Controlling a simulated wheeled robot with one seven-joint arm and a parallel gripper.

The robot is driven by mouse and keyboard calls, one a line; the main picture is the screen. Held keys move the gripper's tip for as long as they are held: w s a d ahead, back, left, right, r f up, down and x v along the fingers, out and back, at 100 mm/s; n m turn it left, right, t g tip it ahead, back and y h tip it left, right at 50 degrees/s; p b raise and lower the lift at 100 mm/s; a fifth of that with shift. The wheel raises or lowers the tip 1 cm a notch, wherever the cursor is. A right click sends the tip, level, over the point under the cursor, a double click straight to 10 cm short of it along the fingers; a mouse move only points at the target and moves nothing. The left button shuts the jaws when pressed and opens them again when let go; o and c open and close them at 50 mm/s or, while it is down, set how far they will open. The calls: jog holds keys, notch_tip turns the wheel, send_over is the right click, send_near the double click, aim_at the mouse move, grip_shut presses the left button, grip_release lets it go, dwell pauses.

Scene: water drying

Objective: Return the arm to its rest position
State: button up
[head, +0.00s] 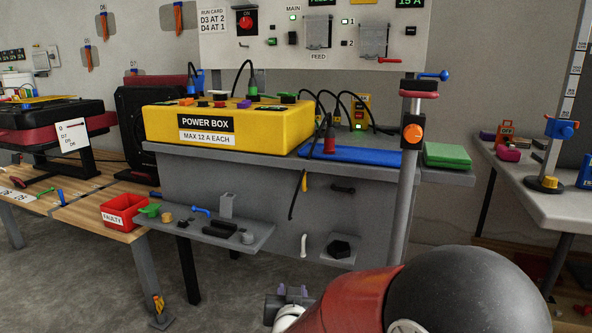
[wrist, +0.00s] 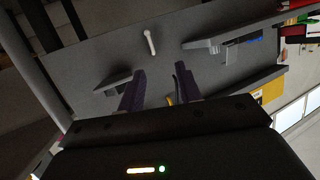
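My arm, with a red and black link, enters at the bottom of the head view. My gripper (head: 289,292) is low in front of the grey bench panel (head: 240,185). In the wrist view my gripper (wrist: 160,88) shows two dark purple fingers standing apart. The grey panel shows through the gap, and nothing is clasped. A dark cable end with a yellow part (wrist: 172,98) shows near the right finger; I cannot tell its distance. Most of the wrist is hidden behind the arm link in the head view.
A yellow power box (head: 230,126) stands on the bench. A low grey shelf (head: 180,222) holds small parts beside a red FAULTY bin (head: 122,210). A white hook (head: 304,245) and small bracket (head: 339,250) project from the panel. A grey post (head: 408,180) stands right. Floor is open at lower left.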

jog(key=s+d+r+n+g+y+p, duration=0.2)
jog(key=s+d+r+g+p, duration=0.3)
jog(key=s+r, duration=0.45)
jog(key=s+d+r+g+h, duration=0.1)
jog(key=s+d+r+g, duration=0.1)
jog(key=s+d, duration=0.3)
jog(key=s+d+r+m+g+h+p, duration=0.1)
jog(key=s+d, duration=0.5)
jog(key=s, duration=0.6)
jog(key=shift+d+r+g, duration=0.2)
jog(key=shift+r+g, duration=0.35)
jog(key=shift+g, duration=0.05)
